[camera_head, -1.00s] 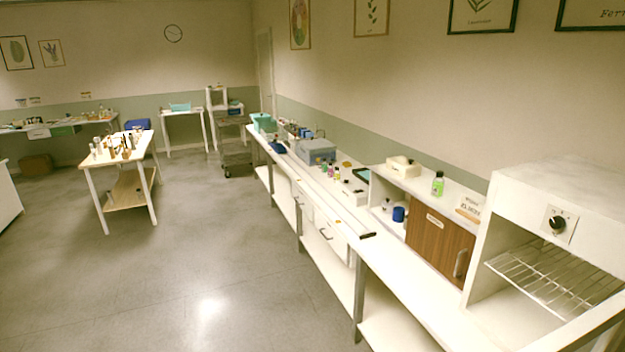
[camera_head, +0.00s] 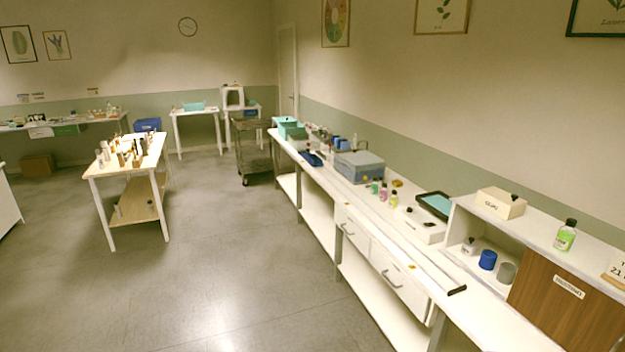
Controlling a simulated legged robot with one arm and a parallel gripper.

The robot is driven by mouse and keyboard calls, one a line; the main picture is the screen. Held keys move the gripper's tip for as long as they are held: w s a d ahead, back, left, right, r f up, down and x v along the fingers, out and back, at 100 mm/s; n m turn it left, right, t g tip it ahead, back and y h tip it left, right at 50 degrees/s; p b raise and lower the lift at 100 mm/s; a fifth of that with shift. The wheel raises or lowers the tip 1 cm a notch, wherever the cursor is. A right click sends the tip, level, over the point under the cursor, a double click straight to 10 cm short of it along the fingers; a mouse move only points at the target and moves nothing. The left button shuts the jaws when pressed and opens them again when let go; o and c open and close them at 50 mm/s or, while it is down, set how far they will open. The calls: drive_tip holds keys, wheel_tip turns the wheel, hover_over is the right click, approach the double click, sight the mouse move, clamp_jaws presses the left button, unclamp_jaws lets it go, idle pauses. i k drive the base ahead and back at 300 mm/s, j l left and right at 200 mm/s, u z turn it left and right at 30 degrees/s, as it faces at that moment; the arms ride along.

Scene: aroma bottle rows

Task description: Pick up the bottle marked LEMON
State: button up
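No label reading LEMON can be made out in this view. Several small coloured bottles stand upright on the long white bench at the right: a green one (camera_head: 375,187), a pink one (camera_head: 383,191) and a yellow one (camera_head: 393,200). A larger green bottle with a dark cap (camera_head: 565,236) stands on the raised shelf at the far right. My gripper is not in view.
The long bench (camera_head: 331,194) runs along the right wall, with a grey box (camera_head: 359,167), a cream box (camera_head: 500,203) and a wooden cabinet door (camera_head: 560,308). A dark cart (camera_head: 254,152) stands behind. The grey floor (camera_head: 240,250) between table and bench is clear.

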sight(393, 198)
drive_tip(key=i+l, duration=0.1)
drive_tip(key=i, duration=1.7)
drive_tip(key=i+l+z, duration=0.15)
drive_tip(key=i+z, duration=0.35)
drive_tip(key=i, duration=0.3)
drive_tip(key=i+j+z, duration=0.2)
drive_tip(key=i+z, duration=0.25)
drive_tip(key=i, duration=0.3)
